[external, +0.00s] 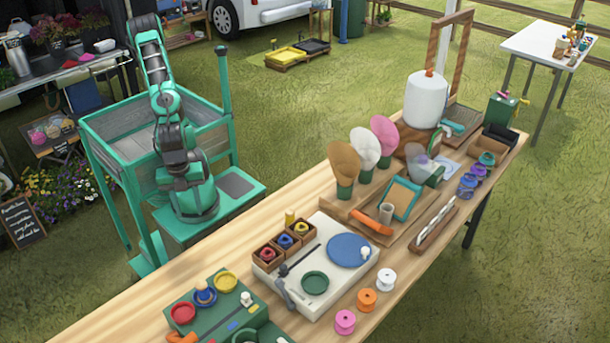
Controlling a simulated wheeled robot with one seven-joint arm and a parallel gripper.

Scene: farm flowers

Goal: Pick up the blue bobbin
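Small blue spool-like things show in two places on the long wooden table. One blue bobbin (285,241) sits in the middle wooden compartment, between a red one (268,254) and a yellow one (301,228). I cannot tell which is the task's bobbin. My arm rises from its base left of the table, well away from both. Its upper end (147,24) is high up; the fingers cannot be made out. I see nothing held.
Pink (345,322), orange (367,299) and white (386,279) bobbins line the near right edge. The table's near left part is bare.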

